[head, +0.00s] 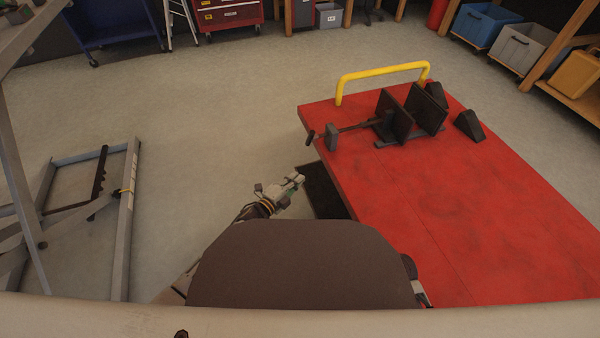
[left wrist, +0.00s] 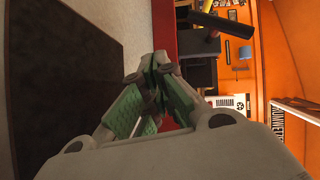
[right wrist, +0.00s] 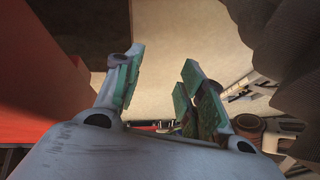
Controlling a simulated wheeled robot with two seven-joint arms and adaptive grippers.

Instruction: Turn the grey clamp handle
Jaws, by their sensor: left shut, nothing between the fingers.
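The clamp (head: 405,115) stands at the far end of the red lift table (head: 440,200), with two dark upright jaw plates. Its screw rod runs left through a grey block, and the clamp handle (head: 311,137), a short dark bar, sticks out past the table's left edge. A dark bar that looks like this handle also shows at the top of the left wrist view (left wrist: 221,23). My left gripper (head: 294,180) is shut and empty, below and left of the handle, apart from it. My right gripper (right wrist: 157,68) is open and empty beside a red surface; the head view hides its fingers.
A yellow rail (head: 383,71) rises at the table's far end, with black wedges (head: 468,125) near the clamp. A dark panel (head: 322,190) lies low beside the table's left edge. A grey metal frame (head: 125,215) stands at left. Open floor lies between.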

